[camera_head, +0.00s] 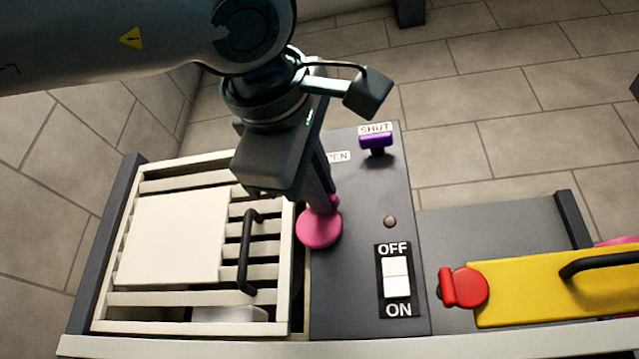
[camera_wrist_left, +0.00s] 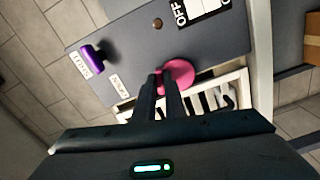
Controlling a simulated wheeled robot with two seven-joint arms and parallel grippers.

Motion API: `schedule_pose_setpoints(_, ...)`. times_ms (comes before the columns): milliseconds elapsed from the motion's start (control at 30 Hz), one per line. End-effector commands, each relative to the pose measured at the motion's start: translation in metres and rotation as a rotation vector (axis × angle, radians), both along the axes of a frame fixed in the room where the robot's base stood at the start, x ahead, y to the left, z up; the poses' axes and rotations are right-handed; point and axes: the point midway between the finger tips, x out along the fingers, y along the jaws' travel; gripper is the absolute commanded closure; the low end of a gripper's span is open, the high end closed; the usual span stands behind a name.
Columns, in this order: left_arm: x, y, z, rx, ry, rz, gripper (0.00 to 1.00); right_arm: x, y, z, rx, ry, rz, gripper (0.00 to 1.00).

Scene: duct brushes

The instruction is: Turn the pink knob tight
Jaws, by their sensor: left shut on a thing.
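The pink knob (camera_head: 318,231) has a round base and stands on the dark grey panel (camera_head: 362,210), beside the slatted vent. It also shows in the left wrist view (camera_wrist_left: 181,73). My left gripper (camera_head: 324,204) comes down from above and is shut on the upper part of the knob, which its fingers partly hide. In the left wrist view the two fingers (camera_wrist_left: 164,84) are close together at the knob. I cannot tell from these frames how tight the knob is. My right gripper is not in view.
A purple knob (camera_head: 376,141) sits by the SHUT label; the OPEN label is partly hidden. An OFF/ON switch (camera_head: 397,278) is on the panel. A slatted vent (camera_head: 180,184) with a black handle (camera_head: 247,252) lies left. A yellow piece (camera_head: 540,287) with a red knob (camera_head: 465,287) lies right.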

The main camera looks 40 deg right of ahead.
Motion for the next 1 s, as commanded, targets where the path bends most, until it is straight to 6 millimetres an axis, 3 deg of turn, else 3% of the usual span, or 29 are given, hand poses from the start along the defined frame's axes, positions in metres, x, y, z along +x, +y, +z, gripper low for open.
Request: schedule_pose_setpoints(1000, 0.002, 0.002, -0.002, 0.628, -0.732, 0.0, 1.0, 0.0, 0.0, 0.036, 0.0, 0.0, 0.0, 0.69)
